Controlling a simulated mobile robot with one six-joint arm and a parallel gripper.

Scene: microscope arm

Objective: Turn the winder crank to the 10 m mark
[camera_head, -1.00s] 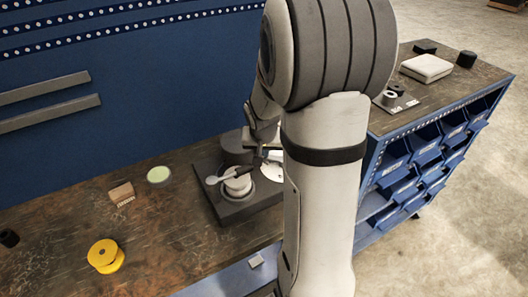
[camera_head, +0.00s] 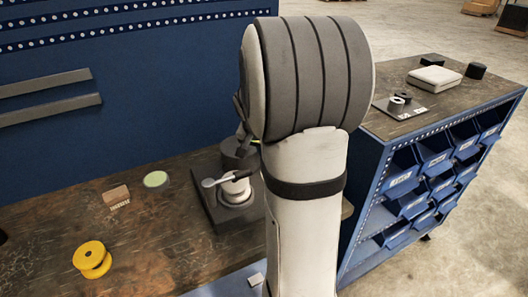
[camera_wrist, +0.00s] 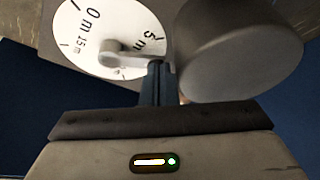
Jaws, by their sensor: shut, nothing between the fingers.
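The winder stands on a dark base (camera_head: 222,214) on the bench, with a white drum (camera_head: 236,192) and a pale crank lever (camera_head: 218,180). In the wrist view, a white dial (camera_wrist: 75,60) carries "0 m", "15 m" and "5 m" labels. A grey crank arm (camera_wrist: 130,59) with a rounded end lies across the dial, pointing to the right toward my fingers. My gripper (camera_wrist: 157,70) is shut and empty at the dial's edge, close to the crank arm; whether they touch is unclear. No 10 m label is readable. My arm hides the gripper in the head view.
A dark cylinder (camera_head: 238,154) stands behind the drum and also looms beside my fingers in the wrist view (camera_wrist: 240,50). A yellow spool (camera_head: 92,260), a brown block (camera_head: 115,194) and a pale green disc (camera_head: 156,179) lie left. A blue bin cabinet (camera_head: 430,165) stands right.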

